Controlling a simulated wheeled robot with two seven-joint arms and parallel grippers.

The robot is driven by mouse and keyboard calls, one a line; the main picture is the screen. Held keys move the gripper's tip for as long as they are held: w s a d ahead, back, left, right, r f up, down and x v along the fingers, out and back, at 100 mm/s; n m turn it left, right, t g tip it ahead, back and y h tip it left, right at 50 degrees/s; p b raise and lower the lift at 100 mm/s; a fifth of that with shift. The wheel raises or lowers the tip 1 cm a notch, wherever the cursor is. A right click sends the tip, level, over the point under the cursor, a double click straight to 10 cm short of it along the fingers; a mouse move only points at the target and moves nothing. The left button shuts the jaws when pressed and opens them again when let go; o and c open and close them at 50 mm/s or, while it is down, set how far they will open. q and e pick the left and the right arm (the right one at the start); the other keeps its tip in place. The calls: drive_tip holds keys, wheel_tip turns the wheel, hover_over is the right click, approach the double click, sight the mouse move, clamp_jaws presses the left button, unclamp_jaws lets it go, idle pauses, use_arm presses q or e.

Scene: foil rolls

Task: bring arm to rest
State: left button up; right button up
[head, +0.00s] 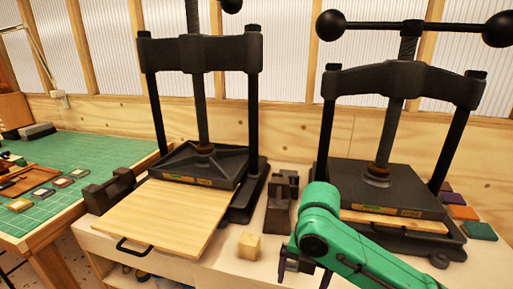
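My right arm (370,262), green with black joints, reaches in from the bottom right, in front of the right press. Its gripper (303,275) hangs at the bottom edge of the view, low over the pale bench top. Its two dark fingers are spread apart, with nothing visible between them. The gripper is partly hidden by the arm's own wrist. My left arm and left gripper are not in view.
Two black screw presses, left (200,155) and right (378,180), stand on the bench. A wooden board (178,215) juts from the left press. A small wooden block (249,246) and dark metal blocks (283,205) lie between them. A green-topped table (90,165) is left.

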wheel_tip(320, 180, down, 8)
drive_tip(key=s+a+m+t+y, duration=0.2)
drive_tip(key=a+m+y, duration=0.15)
drive_tip(key=m, duration=1.05)
drive_tip(key=s+d+f+m+h, duration=0.1)
drive_tip(key=s+d+f+m, duration=0.2)
drive_tip(key=d+m, duration=0.2)
drive_tip(key=s+d+f+m+t+h, duration=0.1)
drive_tip(key=s+d+f+m, duration=0.15)
drive_tip(key=d+m, duration=0.35)
drive_tip(key=s+d+f+m+h, duration=0.2)
drive_tip(key=s+d+m, duration=0.2)
drive_tip(key=d+m, duration=0.1)
drive_tip(key=s+f+g, duration=0.1)
drive_tip(key=s+f, duration=0.1)
drive_tip(key=f, duration=1.1)
drive_tip(key=s+f, duration=0.2)
drive_tip(key=f, duration=1)
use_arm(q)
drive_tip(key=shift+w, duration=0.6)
use_arm(e)
drive_tip(key=s+d+f+g, duration=0.1)
drive_tip(key=s+d+f, duration=0.2)
drive_tip(key=s+f, duration=1)
drive_tip(key=shift+s+d, duration=0.25)
drive_tip(key=shift+s, duration=0.8)
